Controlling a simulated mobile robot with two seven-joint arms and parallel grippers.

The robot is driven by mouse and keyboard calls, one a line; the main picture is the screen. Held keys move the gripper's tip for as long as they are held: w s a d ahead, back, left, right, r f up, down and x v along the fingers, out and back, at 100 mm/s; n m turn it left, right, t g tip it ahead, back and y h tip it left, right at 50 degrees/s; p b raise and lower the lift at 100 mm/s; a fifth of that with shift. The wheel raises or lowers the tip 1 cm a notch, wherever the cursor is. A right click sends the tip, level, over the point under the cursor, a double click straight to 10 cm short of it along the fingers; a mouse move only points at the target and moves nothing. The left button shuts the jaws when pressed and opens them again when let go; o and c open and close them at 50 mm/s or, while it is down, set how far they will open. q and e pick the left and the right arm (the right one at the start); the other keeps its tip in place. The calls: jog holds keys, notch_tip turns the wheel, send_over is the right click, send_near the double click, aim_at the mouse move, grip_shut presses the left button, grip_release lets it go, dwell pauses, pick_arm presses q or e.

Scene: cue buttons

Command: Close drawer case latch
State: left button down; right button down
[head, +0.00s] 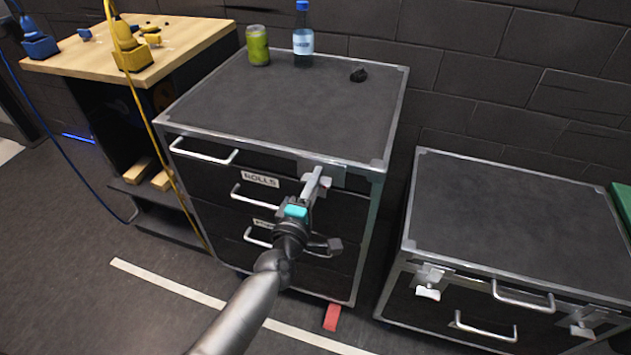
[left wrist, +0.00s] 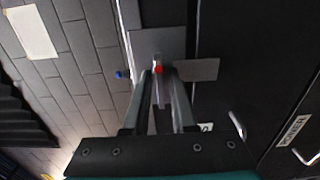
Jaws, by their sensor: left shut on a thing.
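The dark drawer case (head: 290,100) with metal edges stands at the centre of the head view. Its front has several drawers with silver handles, and one label reads ROLLS. A metal latch (head: 326,177) sits at the upper right of its front. My left gripper (head: 316,186) reaches up to this latch from below and is shut on it. In the left wrist view the fingers (left wrist: 160,95) flank a narrow latch part below a grey plate (left wrist: 158,44). A small red spot shows at the fingertips, and a grey tab sticks out to the right. My right gripper is out of view.
A second, lower case (head: 520,215) with latches stands at the right. A wooden workbench (head: 165,50) with cables stands at the left.

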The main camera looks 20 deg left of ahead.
pick_arm(q)
jog(key=c, duration=1)
grip_release()
jog(key=shift+o, duration=0.2)
jog(key=s+p, duration=0.1)
jog(key=s, duration=1.4)
jog(key=shift+a, duration=0.3)
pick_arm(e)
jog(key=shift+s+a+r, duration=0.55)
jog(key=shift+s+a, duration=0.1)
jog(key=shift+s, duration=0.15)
pick_arm(q)
jog(key=shift+s, duration=0.1)
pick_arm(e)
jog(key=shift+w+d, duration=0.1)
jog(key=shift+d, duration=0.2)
